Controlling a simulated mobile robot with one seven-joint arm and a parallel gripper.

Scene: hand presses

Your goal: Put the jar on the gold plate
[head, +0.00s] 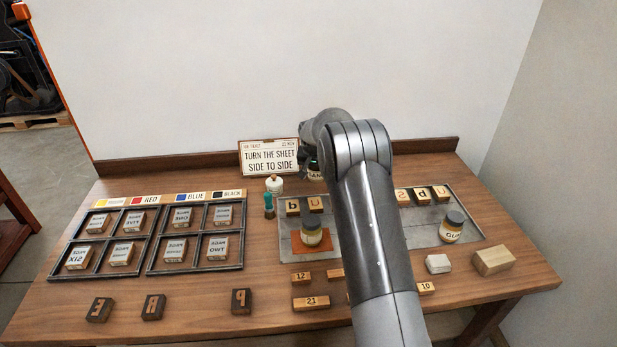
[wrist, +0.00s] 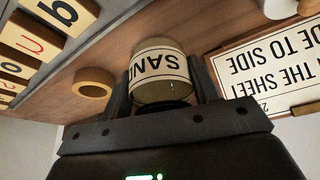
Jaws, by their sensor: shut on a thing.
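My gripper (wrist: 160,92) is shut on a jar (wrist: 160,72) with a cream label reading "SAN…", upside down in the wrist view. In the head view a small part of this jar (head: 316,173) shows beside my arm, near the sign; the fingers are mostly hidden there. Whether it touches the table is unclear. Another dark-lidded jar (head: 311,233) stands on an orange square plate (head: 327,246) on the left grey metal sheet. A third jar (head: 452,227), labelled "GLU…", stands on the right grey sheet. I cannot make out a clearly gold plate; my arm hides the middle.
Letter blocks (head: 300,207) line the sheets. Framed trays (head: 97,261) fill the left. A wooden ring (wrist: 94,82) lies near the held jar. Loose blocks (head: 494,261) lie along the front.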

